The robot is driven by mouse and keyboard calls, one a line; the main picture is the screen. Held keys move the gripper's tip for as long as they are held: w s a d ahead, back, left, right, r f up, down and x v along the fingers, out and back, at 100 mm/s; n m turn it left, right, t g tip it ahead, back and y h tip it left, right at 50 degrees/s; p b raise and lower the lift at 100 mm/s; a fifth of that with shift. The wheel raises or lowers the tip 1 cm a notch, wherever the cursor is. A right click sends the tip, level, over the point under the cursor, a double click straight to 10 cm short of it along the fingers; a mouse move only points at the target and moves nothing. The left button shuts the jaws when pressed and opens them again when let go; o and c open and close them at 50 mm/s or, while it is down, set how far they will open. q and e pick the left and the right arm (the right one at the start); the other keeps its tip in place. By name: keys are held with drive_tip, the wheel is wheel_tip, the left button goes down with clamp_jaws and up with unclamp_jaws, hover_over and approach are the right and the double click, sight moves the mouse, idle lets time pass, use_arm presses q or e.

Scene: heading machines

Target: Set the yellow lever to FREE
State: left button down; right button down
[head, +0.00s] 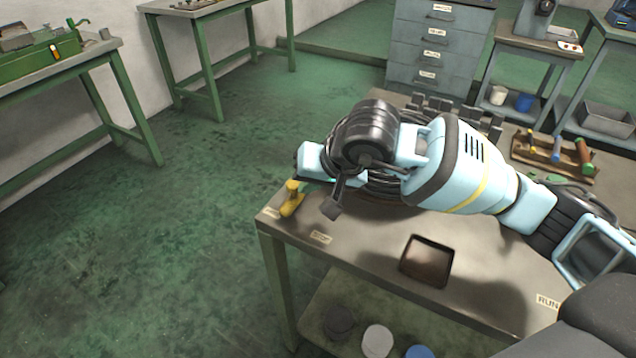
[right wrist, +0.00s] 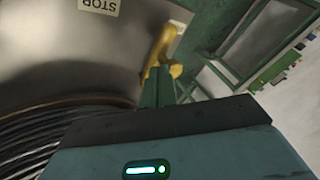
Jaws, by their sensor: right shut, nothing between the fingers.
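The yellow lever (head: 291,200) sits at the near left corner of the grey workbench (head: 380,262). A small label (head: 271,212) lies beside it, too small to read. My right gripper (head: 304,180) reaches over the bench from the right, its fingertips close to the lever. In the right wrist view the shut green fingers (right wrist: 158,75) are right at the yellow lever (right wrist: 164,48), overlapping its lower end. I cannot tell whether they touch. Nothing is held. My left gripper is not in view.
A dark coil (head: 385,188) lies behind and under my right wrist. A STOP label (right wrist: 98,6), a brown tray (head: 427,262) and a RUN label (head: 548,301) are on the bench. Open floor lies left.

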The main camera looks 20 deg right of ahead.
drive_tip(key=shift+a, duration=0.2)
idle(0.5)
drive_tip(key=shift+r, duration=0.15)
